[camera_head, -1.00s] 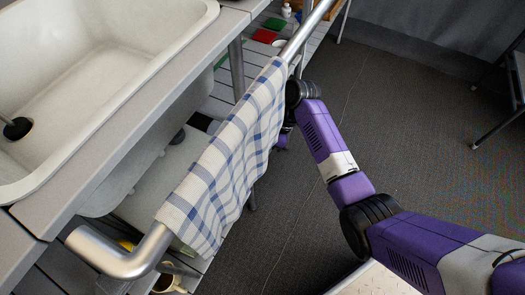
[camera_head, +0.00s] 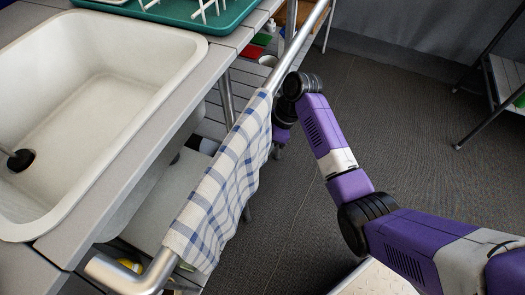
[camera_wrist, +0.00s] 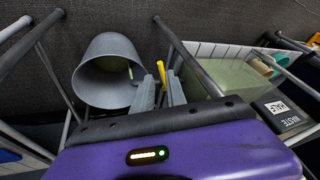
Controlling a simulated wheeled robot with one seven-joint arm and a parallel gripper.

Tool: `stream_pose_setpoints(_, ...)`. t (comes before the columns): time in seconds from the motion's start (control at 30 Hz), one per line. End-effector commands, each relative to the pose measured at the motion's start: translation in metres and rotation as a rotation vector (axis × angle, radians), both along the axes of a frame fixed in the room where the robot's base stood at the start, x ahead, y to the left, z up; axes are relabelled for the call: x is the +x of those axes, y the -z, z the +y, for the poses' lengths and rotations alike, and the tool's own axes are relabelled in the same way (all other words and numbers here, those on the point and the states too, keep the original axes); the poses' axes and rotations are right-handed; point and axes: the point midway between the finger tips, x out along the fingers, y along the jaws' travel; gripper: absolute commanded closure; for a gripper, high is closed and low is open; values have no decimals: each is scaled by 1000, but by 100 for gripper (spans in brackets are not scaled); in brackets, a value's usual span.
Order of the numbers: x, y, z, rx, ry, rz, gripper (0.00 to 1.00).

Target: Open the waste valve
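The waste valve cannot be made out for certain. In the wrist view, a small yellow piece (camera_wrist: 161,72), perhaps a handle, shows beyond the gap between my gripper's fingers. My gripper (camera_wrist: 160,90) has two grey fingers standing apart with nothing visibly held between them. A dark box (camera_wrist: 283,113) with a white label reading "WASTE" is at the right of the wrist view. In the head view, my arm reaches down beside the rail and my gripper is hidden.
A grey bucket (camera_wrist: 106,72) lies left of the fingers, its mouth facing me. A pale bin (camera_wrist: 220,70) stands right. In the head view, a metal rail (camera_head: 291,58) with a checked towel (camera_head: 222,185) runs along the counter beside the white sink (camera_head: 90,95). Open floor (camera_head: 400,110) lies right.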

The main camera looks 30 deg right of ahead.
Motion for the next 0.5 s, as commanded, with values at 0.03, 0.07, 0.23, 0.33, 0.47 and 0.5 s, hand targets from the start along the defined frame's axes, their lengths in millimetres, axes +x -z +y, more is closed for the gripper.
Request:
stream_pose_setpoints(0.03, -1, 1, -1, 0, 3, 1, 95)
stream_pose_setpoints(0.07, -3, 3, -1, 3, 5, 4, 100)
stream_pose_setpoints(0.23, -36, 33, -3, 79, 70, 51, 100)
stream_pose_setpoints(0.33, -64, 54, 5, 222, 95, 17, 100)
stream_pose_setpoints(0.47, -90, 65, 16, 410, 60, -174, 100)
stream_pose_setpoints(0.5, -95, 65, 18, 449, 45, -250, 100)
